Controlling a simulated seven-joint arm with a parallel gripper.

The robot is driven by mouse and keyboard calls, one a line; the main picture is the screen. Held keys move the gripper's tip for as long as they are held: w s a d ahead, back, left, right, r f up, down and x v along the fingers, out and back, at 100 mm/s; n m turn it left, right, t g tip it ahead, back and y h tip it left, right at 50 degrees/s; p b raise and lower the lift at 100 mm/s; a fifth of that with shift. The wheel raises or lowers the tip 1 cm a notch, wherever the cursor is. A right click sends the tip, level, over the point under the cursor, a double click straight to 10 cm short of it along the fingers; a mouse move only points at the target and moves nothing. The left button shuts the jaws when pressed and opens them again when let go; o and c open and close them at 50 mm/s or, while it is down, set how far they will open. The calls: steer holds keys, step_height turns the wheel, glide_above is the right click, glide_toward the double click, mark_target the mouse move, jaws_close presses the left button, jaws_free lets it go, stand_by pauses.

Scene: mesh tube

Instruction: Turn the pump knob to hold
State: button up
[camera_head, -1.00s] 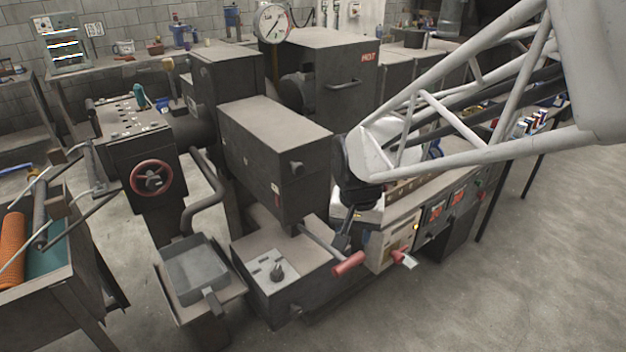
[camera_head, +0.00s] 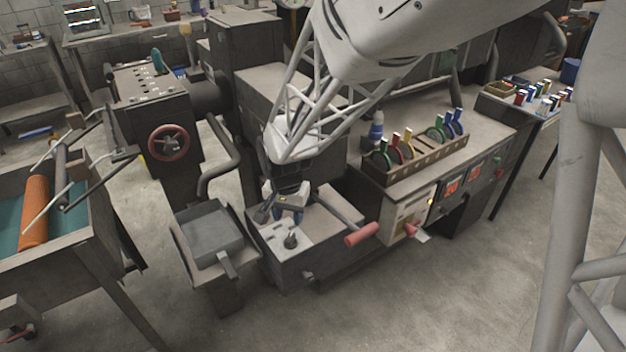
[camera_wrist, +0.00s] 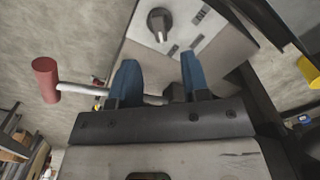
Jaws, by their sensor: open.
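The pump knob (camera_head: 291,241) is a small dark knob on the light top plate of a low grey box (camera_head: 330,262) in the head view. In the wrist view the knob (camera_wrist: 159,21) shows as a dark round dial with a light pointer, among several dark label marks too small to read. My gripper (camera_head: 287,214) is just behind the knob, above the box top and apart from the knob. In the wrist view its two blue fingertips (camera_wrist: 160,72) are spread with nothing gripped between them; the knob lies beyond them.
A red-handled lever (camera_head: 361,235) sticks out beside the box, and its shaft passes close to my fingers in the wrist view. A grey tray (camera_head: 212,236) stands left of the box. A rack of coloured rings (camera_head: 415,160) is on the bench at right. Open floor lies in front.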

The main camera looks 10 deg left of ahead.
mark_target(290, 237)
steer(key=shift+f, duration=0.15)
steer(key=shift+f, duration=3.8)
jaws_close()
